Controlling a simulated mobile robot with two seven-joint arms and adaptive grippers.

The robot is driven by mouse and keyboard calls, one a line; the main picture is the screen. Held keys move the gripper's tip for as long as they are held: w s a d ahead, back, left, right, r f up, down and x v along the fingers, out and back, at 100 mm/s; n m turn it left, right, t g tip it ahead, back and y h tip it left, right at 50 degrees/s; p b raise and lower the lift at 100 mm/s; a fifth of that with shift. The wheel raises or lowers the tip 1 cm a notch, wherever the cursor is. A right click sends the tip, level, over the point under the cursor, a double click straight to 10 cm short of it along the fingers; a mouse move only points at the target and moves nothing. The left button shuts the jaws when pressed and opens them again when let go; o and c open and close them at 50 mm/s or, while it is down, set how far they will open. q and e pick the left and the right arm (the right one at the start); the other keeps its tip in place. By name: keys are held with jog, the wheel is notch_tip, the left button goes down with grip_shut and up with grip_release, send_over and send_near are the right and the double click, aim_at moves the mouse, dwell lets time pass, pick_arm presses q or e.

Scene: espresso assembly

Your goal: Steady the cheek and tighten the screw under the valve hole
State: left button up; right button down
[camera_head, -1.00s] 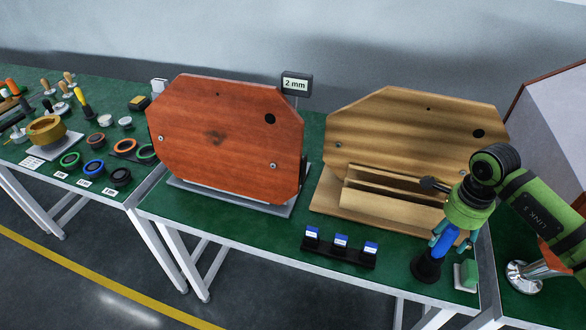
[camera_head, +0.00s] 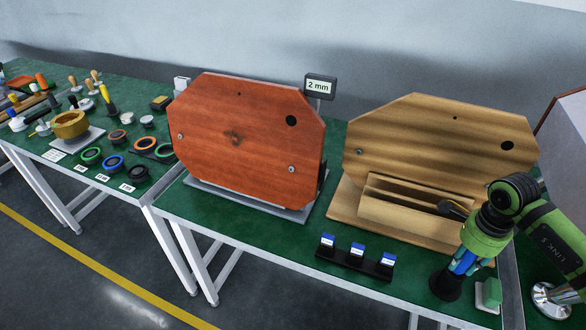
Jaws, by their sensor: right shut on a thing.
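The red-brown wooden cheek (camera_head: 235,145) stands upright on a grey base plate at the centre. Its dark valve hole (camera_head: 291,121) is at the upper right, and a small metal screw (camera_head: 291,169) shows under it. Another screw (camera_head: 181,136) is near its left edge. My right gripper (camera_head: 466,264) is at the lower right, pointing down, shut on a blue-handled tool (camera_head: 463,261) that stands in a black round holder (camera_head: 445,285). The tool's lower end is hidden in the holder. My left gripper is out of view; nothing holds the cheek.
A light wooden panel (camera_head: 430,135) with a slotted wooden block (camera_head: 405,205) stands right of the cheek. A black rack (camera_head: 355,262) with blue-topped pieces lies in front. A "2 mm" sign (camera_head: 319,87) is behind. The left table (camera_head: 60,125) carries rings and tools.

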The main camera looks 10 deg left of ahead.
jog(key=shift+r, duration=0.15)
jog(key=shift+r, duration=0.3)
jog(key=shift+r+p, duration=0.5)
jog(key=shift+r, duration=0.2)
jog(key=shift+r+p, duration=3)
jog(key=shift+r, duration=1.9)
